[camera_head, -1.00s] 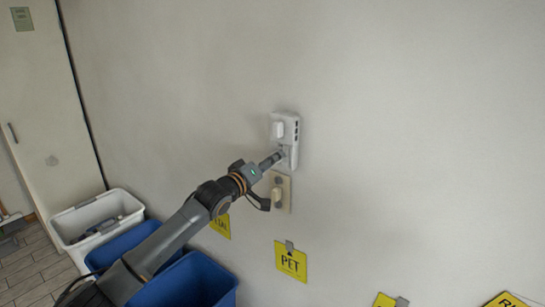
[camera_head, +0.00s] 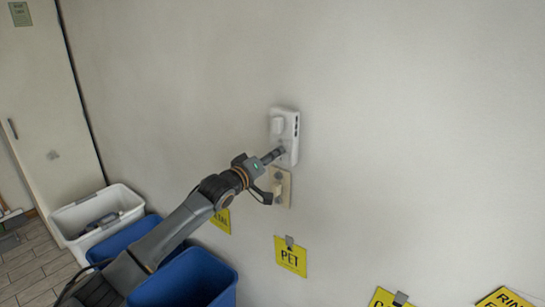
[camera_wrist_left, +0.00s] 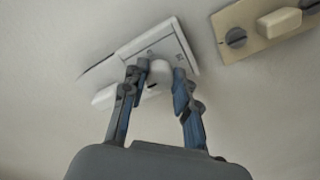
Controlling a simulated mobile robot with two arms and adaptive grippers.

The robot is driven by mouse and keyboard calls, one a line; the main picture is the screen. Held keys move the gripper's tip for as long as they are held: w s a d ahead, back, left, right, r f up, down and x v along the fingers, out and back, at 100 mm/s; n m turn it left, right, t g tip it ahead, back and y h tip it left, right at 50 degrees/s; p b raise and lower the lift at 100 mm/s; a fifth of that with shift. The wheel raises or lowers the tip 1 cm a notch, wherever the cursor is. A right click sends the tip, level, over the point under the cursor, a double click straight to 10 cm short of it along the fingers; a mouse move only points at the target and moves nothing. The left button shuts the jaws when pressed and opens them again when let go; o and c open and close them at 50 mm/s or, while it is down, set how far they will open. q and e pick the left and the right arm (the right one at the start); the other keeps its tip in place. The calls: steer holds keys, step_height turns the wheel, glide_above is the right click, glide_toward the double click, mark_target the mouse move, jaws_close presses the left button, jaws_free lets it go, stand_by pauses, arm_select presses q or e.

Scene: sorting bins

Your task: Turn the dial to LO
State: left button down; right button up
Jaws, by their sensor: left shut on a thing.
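A white control box (camera_head: 290,128) is fixed to the wall in the middle of the head view. It also shows in the left wrist view (camera_wrist_left: 165,42), tilted in the picture. A round white dial (camera_wrist_left: 158,72) sits on its face, between the fingers of my left gripper (camera_wrist_left: 159,82). The fingers are closed in on the dial from both sides. In the head view my left gripper (camera_head: 276,154) reaches the lower part of the box and hides the dial. I cannot read the dial's marks. My right gripper is not in view.
A beige plate with a switch (camera_head: 280,188) is on the wall just below the box, close to my left gripper. Yellow signs, one reading PET (camera_head: 291,256), hang lower. A white bin (camera_head: 72,214) and blue bins (camera_head: 190,285) stand at lower left.

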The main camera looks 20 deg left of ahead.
arm_select(q)
steer(key=m+p, duration=0.1)
steer(key=m, duration=0.7)
steer(key=m+p, duration=0.1)
steer(key=m, duration=0.8)
steer(key=shift+w+a+m+h, duration=0.1)
steer(key=shift+a+m+h, duration=0.1)
steer(key=shift+m+h, duration=0.1)
steer(key=shift+m, duration=0.3)
steer(key=c, duration=1)
jaws_free()
